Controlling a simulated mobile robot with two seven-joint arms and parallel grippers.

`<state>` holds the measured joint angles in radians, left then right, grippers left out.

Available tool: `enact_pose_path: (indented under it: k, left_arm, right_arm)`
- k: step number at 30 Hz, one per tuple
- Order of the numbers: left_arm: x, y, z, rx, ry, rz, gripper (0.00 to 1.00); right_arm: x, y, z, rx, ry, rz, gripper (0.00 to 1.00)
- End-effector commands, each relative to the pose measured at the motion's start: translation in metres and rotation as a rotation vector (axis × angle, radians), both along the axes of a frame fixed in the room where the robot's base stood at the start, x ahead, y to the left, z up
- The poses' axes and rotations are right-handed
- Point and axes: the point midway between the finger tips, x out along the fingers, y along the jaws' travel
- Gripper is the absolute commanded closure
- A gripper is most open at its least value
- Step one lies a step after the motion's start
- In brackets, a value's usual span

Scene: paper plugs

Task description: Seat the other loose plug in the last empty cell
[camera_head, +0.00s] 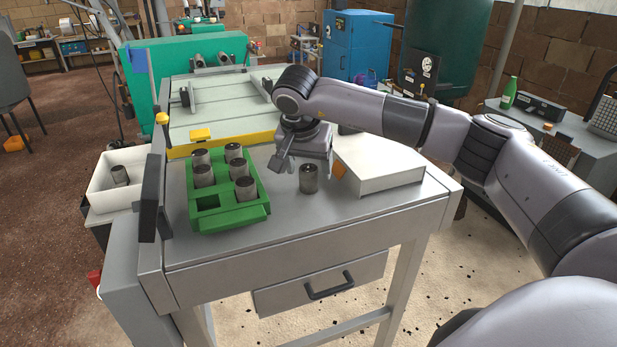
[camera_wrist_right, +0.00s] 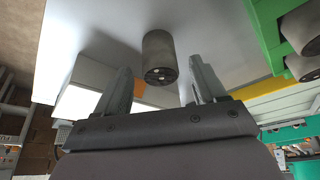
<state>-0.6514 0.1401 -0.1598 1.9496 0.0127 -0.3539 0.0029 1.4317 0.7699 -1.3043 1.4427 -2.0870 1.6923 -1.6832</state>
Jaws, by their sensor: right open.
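A green tray (camera_head: 235,216) sits on the left of the bench and holds several grey cylindrical plugs upright in its cells. Its front-left cell (camera_head: 207,203) is empty. A loose plug (camera_head: 309,178) stands upright on the bench, right of the tray. My right gripper (camera_head: 292,161) is low at the bench, just behind this plug. In the right wrist view, the gripper (camera_wrist_right: 160,72) is open, and the plug (camera_wrist_right: 159,52) shows between and beyond its fingertips, with gaps to both sides. My left gripper is not in view.
Another plug (camera_head: 120,175) is in a white bin (camera_head: 102,186) left of the bench. A white box (camera_head: 385,180) lies right of my right gripper. A yellow bar (camera_head: 222,144) runs behind the tray. The bench's front strip is clear.

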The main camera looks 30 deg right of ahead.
Motion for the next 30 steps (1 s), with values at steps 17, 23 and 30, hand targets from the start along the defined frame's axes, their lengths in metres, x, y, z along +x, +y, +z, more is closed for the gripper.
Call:
enact_pose_path:
  k: [17, 23, 30]
  left_arm:
    - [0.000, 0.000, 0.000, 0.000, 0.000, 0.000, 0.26]
    - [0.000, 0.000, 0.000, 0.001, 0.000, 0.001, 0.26]
    - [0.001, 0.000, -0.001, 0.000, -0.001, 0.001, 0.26]
  right_arm:
    - [0.000, 0.000, 0.000, 0.000, -0.002, -0.001, 0.90]
    - [0.001, 0.000, 0.003, 0.001, -0.002, 0.000, 0.90]
    - [0.001, 0.000, 0.030, 0.001, -0.006, 0.000, 0.90]
